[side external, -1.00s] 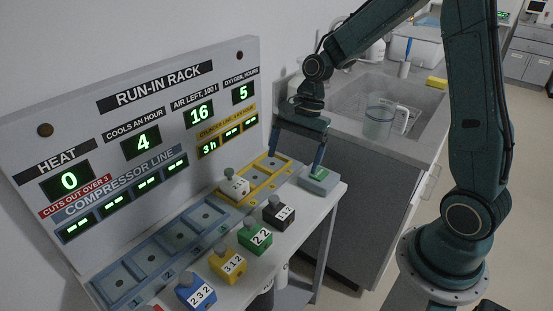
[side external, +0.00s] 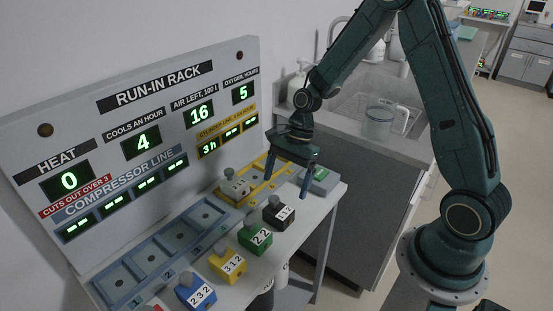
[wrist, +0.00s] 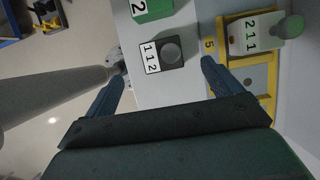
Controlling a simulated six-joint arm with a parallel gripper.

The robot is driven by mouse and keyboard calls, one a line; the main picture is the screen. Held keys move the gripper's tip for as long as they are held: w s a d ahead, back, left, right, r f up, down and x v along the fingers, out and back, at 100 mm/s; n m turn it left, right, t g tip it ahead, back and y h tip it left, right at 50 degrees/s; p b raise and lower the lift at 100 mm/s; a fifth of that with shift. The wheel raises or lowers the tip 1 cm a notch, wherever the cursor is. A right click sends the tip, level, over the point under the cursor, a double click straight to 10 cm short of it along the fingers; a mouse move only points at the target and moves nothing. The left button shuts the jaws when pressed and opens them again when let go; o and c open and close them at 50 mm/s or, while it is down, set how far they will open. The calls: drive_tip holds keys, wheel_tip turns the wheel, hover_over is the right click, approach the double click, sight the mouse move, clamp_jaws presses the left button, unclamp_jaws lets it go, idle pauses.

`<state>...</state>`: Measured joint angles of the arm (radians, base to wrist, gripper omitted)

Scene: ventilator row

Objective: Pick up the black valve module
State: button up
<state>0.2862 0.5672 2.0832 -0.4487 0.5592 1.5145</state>
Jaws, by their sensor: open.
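The black valve module (side external: 278,214) stands on the rack's front ledge, with a grey knob on top and a white label reading 1 1 2. In the wrist view the black module (wrist: 180,66) lies ahead of the fingertips, roughly between their lines. My gripper (side external: 285,188) is open and empty, above and a little behind the module in the side view. Its two fingers (wrist: 163,66) are spread wider than the module in the wrist view. I see no contact with the module.
A green module (side external: 255,238) stands beside the black one, then a yellow module (side external: 228,264) and a blue module (side external: 195,291). A white module (side external: 234,187) sits in the yellow-framed line (side external: 274,166). The display panel (side external: 150,110) rises behind. The sink counter (side external: 350,135) is to the right.

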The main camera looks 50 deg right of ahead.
sight(277, 211)
drive_tip(key=shift+x, duration=2.25)
drive_tip(key=shift+f, duration=0.1)
drive_tip(key=shift+x, duration=2.55)
drive_tip(key=shift+d, duration=0.1)
drive_tip(key=shift+c, duration=0.2)
drive_tip(key=c, duration=1.2)
drive_tip(key=shift+c, duration=0.2)
drive_tip(key=shift+w, duration=0.1)
wheel_tip(277, 211, up, 20)
